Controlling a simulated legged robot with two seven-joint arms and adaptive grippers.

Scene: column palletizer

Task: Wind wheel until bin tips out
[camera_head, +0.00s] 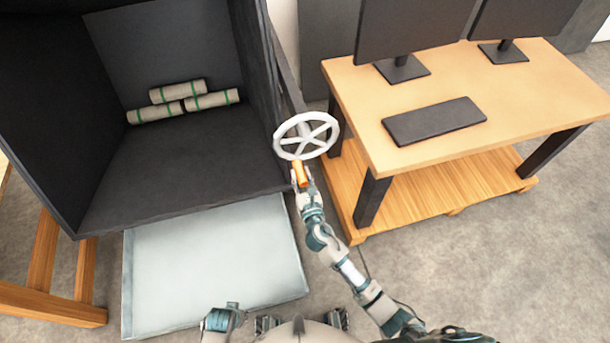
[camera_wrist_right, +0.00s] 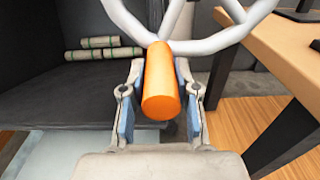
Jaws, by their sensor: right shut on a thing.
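A white spoked wheel (camera_head: 306,136) stands at the right side of a large dark bin (camera_head: 185,165). An orange handle (camera_head: 300,174) sticks out from its rim on the near side. My right gripper (camera_head: 299,181) is shut on the orange handle; in the right wrist view the handle (camera_wrist_right: 161,85) lies between both fingers. Several pale rolls with green bands (camera_head: 183,100) lie stacked at the back of the bin, on its floor. A part of my left arm shows at the bottom edge of the head view; its gripper cannot be made out.
A pale tray (camera_head: 215,265) lies on the floor below the bin's front edge. A wooden desk (camera_head: 530,100) with monitors and a black keyboard (camera_head: 433,121) stands close to the right of the wheel. A wooden frame (camera_head: 45,305) is at the left. Grey floor is clear at lower right.

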